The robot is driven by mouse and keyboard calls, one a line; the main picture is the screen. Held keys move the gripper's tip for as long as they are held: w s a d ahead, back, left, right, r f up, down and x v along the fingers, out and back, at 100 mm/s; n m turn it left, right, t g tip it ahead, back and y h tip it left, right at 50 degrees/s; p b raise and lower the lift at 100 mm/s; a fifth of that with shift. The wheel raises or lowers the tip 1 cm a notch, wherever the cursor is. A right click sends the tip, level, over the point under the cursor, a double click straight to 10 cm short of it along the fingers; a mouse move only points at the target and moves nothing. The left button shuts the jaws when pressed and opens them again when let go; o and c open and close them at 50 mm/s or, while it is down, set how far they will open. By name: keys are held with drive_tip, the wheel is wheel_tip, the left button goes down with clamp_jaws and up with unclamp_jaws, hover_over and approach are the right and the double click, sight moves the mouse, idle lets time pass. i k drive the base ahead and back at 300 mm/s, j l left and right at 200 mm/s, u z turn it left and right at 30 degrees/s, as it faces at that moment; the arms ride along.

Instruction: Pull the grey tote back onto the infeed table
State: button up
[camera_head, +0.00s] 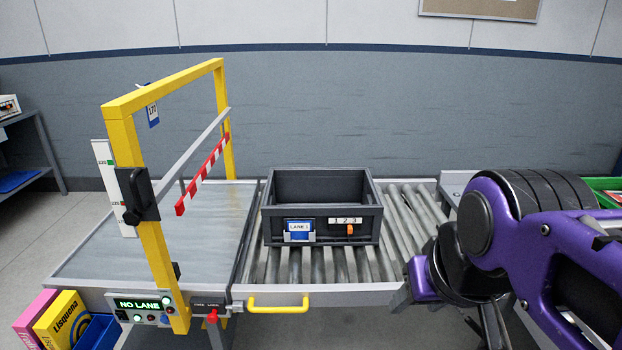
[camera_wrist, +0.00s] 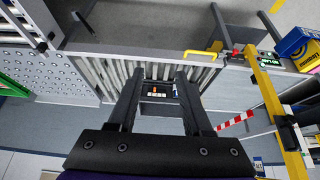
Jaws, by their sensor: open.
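The grey tote (camera_head: 282,227) stands upright on a roller conveyor (camera_head: 408,207). Its front carries a blue LANE 1 card and a 1 2 3 strip with an orange slider. In the wrist view, a small part of the tote's front (camera_wrist: 157,90) shows between my fingers, at a distance. My gripper (camera_wrist: 161,74) is open and empty, apart from the tote. In the head view my arm covers the lower right. A flat metal table (camera_head: 160,235) adjoins the rollers on the left, and another surface (camera_head: 455,180) on the right; I cannot tell which is the infeed table.
A yellow gate frame (camera_head: 152,240) with a red-white striped bar (camera_head: 203,172) spans the left table. Its panel (camera_head: 138,304) reads NO LANE. A yellow handle (camera_head: 278,308) and red knob (camera_head: 212,317) project in front. In the wrist view a dotted metal table (camera_wrist: 80,75) lies left.

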sight(330, 197)
drive_tip(key=i+l+u, duration=0.2)
drive_tip(key=i, duration=0.25)
drive_tip(key=i+l+u, duration=0.25)
drive_tip(key=i+l, duration=0.1)
drive_tip(key=i, duration=0.1)
